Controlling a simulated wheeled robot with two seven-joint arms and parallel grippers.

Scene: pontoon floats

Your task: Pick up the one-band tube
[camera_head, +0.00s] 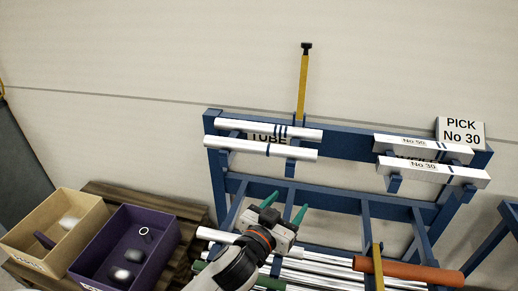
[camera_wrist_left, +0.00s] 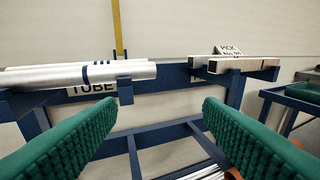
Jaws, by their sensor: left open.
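The one-band tube (camera_head: 240,146) is a silver tube with one dark band, lying level on the left of the blue rack, in front of and below another silver tube (camera_head: 245,124) with more than one band. In the left wrist view, the one-band tube (camera_wrist_left: 40,78) lies at the left. My left gripper (camera_head: 285,206) has green fingers, open and empty, below and in front of the tubes, apart from them. Both fingers also show in the left wrist view (camera_wrist_left: 160,115), with a clear gap between. My right gripper is not in view.
Square silver bars (camera_head: 440,172) lie on the rack's right arms, by a "PICK No 30" sign (camera_head: 460,131). An orange tube (camera_head: 410,271) and several silver tubes lie low on the rack. Tan (camera_head: 38,216) and purple (camera_head: 97,243) boxes stand at left. A yellow post (camera_head: 302,88) rises behind.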

